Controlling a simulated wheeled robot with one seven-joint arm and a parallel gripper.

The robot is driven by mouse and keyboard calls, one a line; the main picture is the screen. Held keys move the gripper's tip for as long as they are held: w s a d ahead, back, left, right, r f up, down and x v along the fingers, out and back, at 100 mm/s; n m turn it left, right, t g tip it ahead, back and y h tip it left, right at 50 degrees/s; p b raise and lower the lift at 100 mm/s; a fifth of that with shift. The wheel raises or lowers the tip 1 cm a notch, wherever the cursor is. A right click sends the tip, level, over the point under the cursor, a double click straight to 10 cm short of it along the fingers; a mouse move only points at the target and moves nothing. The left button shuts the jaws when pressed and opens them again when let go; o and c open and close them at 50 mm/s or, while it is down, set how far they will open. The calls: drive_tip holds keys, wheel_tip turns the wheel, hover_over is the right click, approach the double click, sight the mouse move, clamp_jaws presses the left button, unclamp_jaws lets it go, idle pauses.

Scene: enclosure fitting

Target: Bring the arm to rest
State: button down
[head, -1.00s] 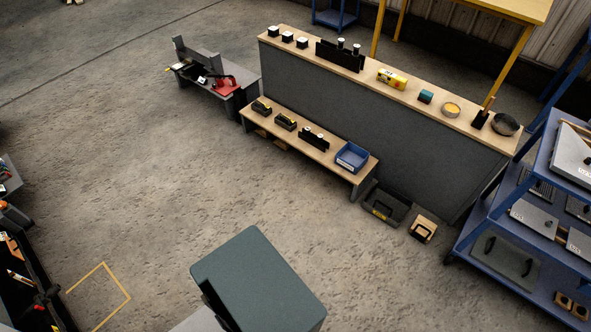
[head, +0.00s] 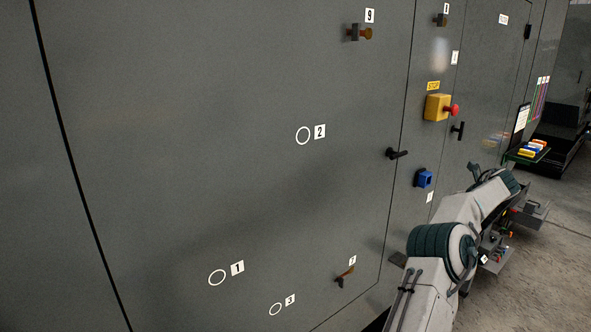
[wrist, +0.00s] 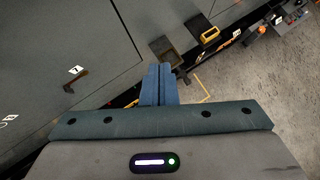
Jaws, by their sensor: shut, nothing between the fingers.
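My gripper (wrist: 158,85) shows in the wrist view with its two blue-grey fingers together and nothing between them. It points past the lower edge of the grey enclosure, above the floor. In the head view my arm (head: 440,250) rises from the bottom right and bends away to the right, in front of the enclosure (head: 200,100). I cannot make out the fingers in the head view.
On the enclosure are a yellow box with a red button (head: 437,107), a black handle (head: 397,153), a blue socket (head: 424,178) and a brown lever by label 7 (head: 345,276). The lever also shows in the wrist view (wrist: 76,85). Open floor (head: 560,220) lies right.

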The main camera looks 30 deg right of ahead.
drive_tip(key=w+a+r+m+t+h, duration=0.3)
drive_tip(key=w+a+r+m, duration=0.2)
drive_tip(key=r, duration=0.5)
drive_tip(key=w+a+r+m+t+h, duration=0.2)
drive_tip(key=w+a+r+m, duration=0.25)
drive_tip(key=r, duration=0.45)
drive_tip(key=a+r+m+h+b, duration=0.15)
drive_tip(key=a+r+m, duration=0.25)
drive_tip(key=a+m, duration=0.75)
drive_tip(key=s+a+f+m+g+y, duration=0.1)
drive_tip(key=s+a+f+m+g, duration=0.2)
drive_tip(key=a, duration=0.6)
drive_tip(key=s+a+f+m+y, duration=0.25)
drive_tip(key=a+f, duration=0.25)
drive_tip(key=a, duration=0.4)
drive_tip(key=s+a+f+m+g+y, duration=0.1)
drive_tip(key=s+a+f+m+g, duration=0.2)
drive_tip(key=a, duration=0.7)
drive_tip(key=s+a+f+m+g+y, duration=0.1)
drive_tip(key=s+a+f+g+y, duration=0.1)
drive_tip(key=s+a+f, duration=0.4)
drive_tip(key=s+a+f+m+g+y+b, duration=0.1)
drive_tip(key=s+a+f+m+y, duration=0.1)
drive_tip(key=s+a+f, duration=0.4)
drive_tip(key=s+a, duration=0.5)
drive_tip(key=a, duration=0.1)
drive_tip(key=shift+s+a+f+g+y, duration=0.35)
drive_tip(key=shift+f+g+y, duration=0.05)
